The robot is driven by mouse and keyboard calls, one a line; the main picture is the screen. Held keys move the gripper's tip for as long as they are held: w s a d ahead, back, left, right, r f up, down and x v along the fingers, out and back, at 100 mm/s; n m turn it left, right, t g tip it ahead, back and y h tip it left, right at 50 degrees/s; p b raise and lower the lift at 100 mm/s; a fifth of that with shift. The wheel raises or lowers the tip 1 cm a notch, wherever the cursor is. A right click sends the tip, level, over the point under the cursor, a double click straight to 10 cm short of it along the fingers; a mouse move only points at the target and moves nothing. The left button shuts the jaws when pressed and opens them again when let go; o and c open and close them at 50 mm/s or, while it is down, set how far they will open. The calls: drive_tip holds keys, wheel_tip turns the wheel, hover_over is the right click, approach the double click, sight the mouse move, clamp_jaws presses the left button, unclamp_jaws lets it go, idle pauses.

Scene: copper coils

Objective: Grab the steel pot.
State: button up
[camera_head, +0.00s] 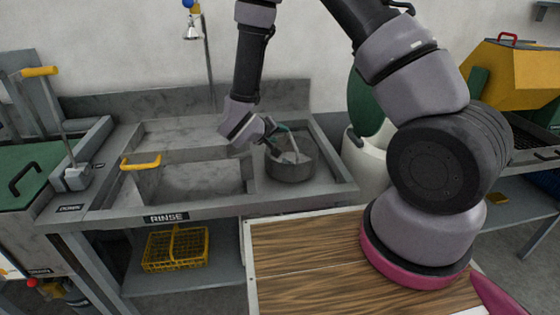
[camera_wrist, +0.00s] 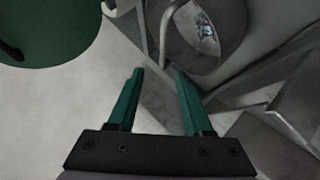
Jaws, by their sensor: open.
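The steel pot (camera_head: 290,170) is a round, dark grey vessel standing upright at the right end of the rinse unit. A lighter, thin bar, apparently its handle, rises over its opening. In the wrist view the pot (camera_wrist: 232,58) is at the top, right of centre, partly cut off by the frame, with a curved bar across it and a small patch of something pale inside. My gripper (camera_head: 279,130) is at the pot's upper rim, pointing down toward it. Its two green fingers (camera_wrist: 159,78) are apart, with nothing gripped between them. Contact with the pot cannot be told.
The sink basin (camera_head: 200,180) with a yellow handle (camera_head: 141,161) lies left of the pot. A white barrel (camera_head: 366,165) with a green lid (camera_head: 364,103) stands close on the right. A yellow basket (camera_head: 175,249) sits on the lower shelf. A wall rises behind.

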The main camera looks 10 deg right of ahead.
sight(291, 138)
drive_tip(key=x, duration=1)
drive_tip(key=shift+w+f, duration=0.3)
drive_tip(key=shift+f, duration=0.1)
clamp_jaws()
idle(0.9)
